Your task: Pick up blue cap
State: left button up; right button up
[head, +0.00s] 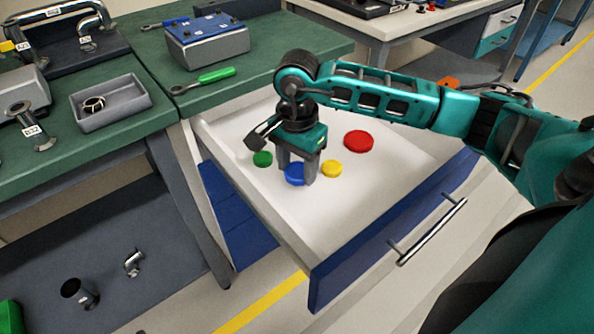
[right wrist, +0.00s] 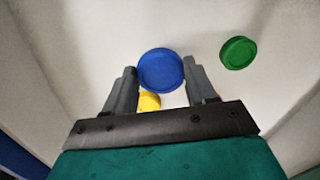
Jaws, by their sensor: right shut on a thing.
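The blue cap (head: 294,173) is on the white floor of the open drawer, between the fingers of my right gripper (head: 297,175). In the right wrist view the blue cap (right wrist: 161,69) sits at the fingertips, and the right gripper (right wrist: 163,82) is shut on it from both sides. The right gripper points down into the drawer. From these views I cannot tell whether the cap is lifted off the drawer floor. My left gripper is not in view.
A yellow cap (head: 332,168) lies close beside the right finger, a green cap (head: 262,159) to the left and a red cap (head: 359,141) farther back. The drawer (head: 345,215) is open, with low walls around. A green-topped bench (head: 150,118) stands at left.

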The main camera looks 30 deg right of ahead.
aim_at(296, 172)
notch_tip(296, 172, up, 17)
jog(key=p, duration=0.2)
jog(key=shift+r, duration=0.2)
jog(key=shift+f, duration=0.1)
dwell(0.4)
